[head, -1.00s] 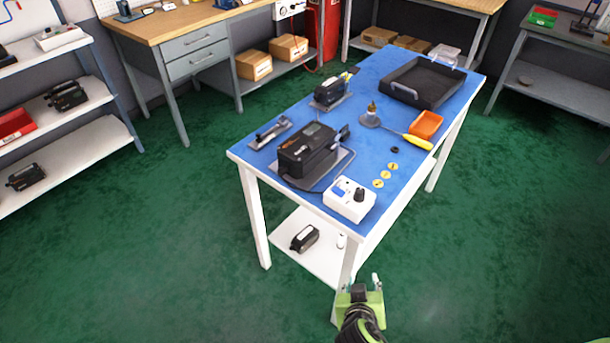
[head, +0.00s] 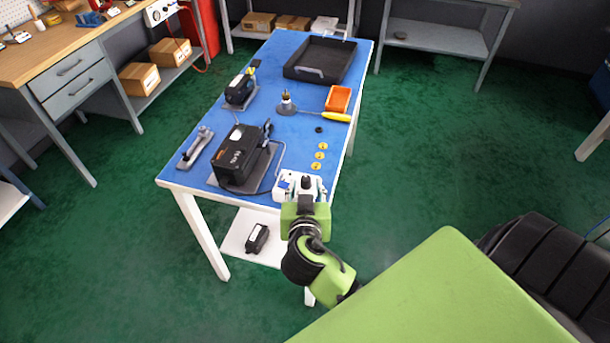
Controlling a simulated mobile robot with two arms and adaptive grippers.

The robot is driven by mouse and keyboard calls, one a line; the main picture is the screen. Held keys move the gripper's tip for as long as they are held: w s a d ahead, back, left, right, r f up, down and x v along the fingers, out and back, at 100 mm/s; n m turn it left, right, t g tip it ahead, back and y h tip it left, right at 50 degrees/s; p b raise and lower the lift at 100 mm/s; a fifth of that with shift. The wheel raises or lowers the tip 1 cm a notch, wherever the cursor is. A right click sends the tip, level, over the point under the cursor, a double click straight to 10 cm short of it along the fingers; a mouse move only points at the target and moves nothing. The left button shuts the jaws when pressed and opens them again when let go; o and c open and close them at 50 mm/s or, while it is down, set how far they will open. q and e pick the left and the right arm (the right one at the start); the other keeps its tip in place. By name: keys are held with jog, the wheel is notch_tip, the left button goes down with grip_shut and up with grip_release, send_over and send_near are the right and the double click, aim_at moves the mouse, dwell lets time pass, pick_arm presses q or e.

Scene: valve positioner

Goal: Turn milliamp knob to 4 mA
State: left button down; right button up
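The white box (head: 283,184) with the black milliamp knob (head: 306,182) sits at the near right corner of the blue table. The knob stands up on the right part of the box. My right gripper (head: 305,196) is at the box's near side, right by the knob. Its green body hides the front of the box. Its fingers are small in the view, and I cannot tell how far apart they are or whether they touch the knob. The knob's scale is too small to read. My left gripper is not in view.
The black positioner (head: 240,156) on its plate is just left of the box, with a cable between. Yellow discs (head: 319,156) lie behind the box. An orange tray (head: 339,99), a yellow-handled tool (head: 334,116) and a black tray (head: 320,62) are farther back on the blue table (head: 283,47).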

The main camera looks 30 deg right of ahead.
aim_at(306, 181)
jog(key=x, duration=0.5)
jog(key=shift+p, duration=0.3)
grip_shut()
